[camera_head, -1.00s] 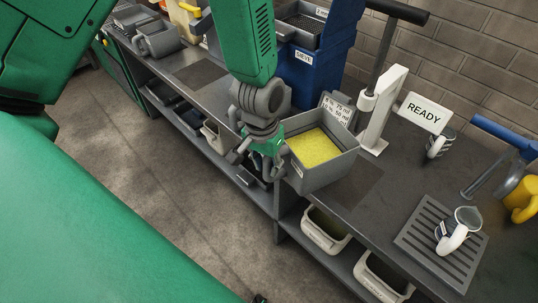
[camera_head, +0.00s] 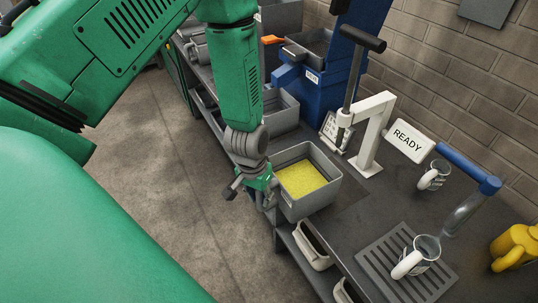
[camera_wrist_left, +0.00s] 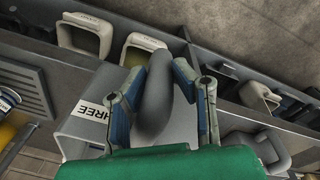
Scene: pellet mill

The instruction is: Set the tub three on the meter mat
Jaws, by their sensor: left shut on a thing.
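Tub three is a grey square tub (camera_head: 310,205) filled with yellow grains. It is at the bench's front edge, and I cannot tell whether it touches the bench. My left gripper (camera_head: 264,192) is at its left side. In the left wrist view the gripper (camera_wrist_left: 163,95) is shut on the tub's grey handle, beside a white label reading THREE (camera_wrist_left: 92,121). A flat dark patch (camera_head: 352,194) on the bench, probably the meter mat, shows just right of the tub and is partly hidden by it. My right gripper is not in view.
A white post (camera_head: 372,135) with a READY sign (camera_head: 408,140) stands behind the tub. A slatted grate (camera_head: 385,262) with a mug (camera_head: 418,257) lies to the right. A blue machine (camera_head: 312,82) and another grey tub (camera_head: 283,112) are behind. Pale bins (camera_head: 312,247) sit below.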

